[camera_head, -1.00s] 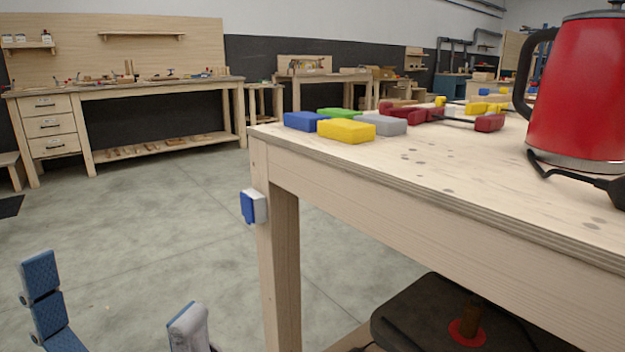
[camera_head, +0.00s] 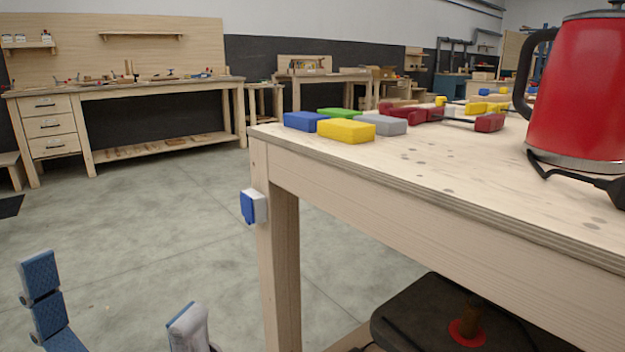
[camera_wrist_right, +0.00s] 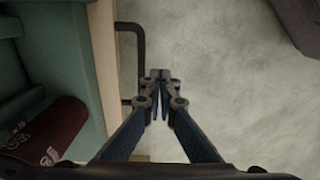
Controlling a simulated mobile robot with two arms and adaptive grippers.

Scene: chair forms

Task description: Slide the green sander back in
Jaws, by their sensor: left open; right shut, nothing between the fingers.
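In the head view a small green block (camera_head: 336,111) lies on the wooden workbench top (camera_head: 440,160), behind yellow, blue and grey blocks. I cannot tell whether it is the sander. In the right wrist view a green-teal surface (camera_wrist_right: 55,35) lies left of a pale wooden edge (camera_wrist_right: 104,60) with a black bar handle (camera_wrist_right: 139,50). My right gripper (camera_wrist_right: 158,74) is shut and empty, its tips just right of the handle. I cannot tell whether they touch. My left gripper (camera_head: 115,315) is open and empty over the floor, left of the bench.
A red kettle (camera_head: 578,90) stands at the bench's right. Dark red clamps (camera_head: 489,122) lie behind the blocks. A blue-and-white box (camera_head: 252,206) is on the bench leg.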

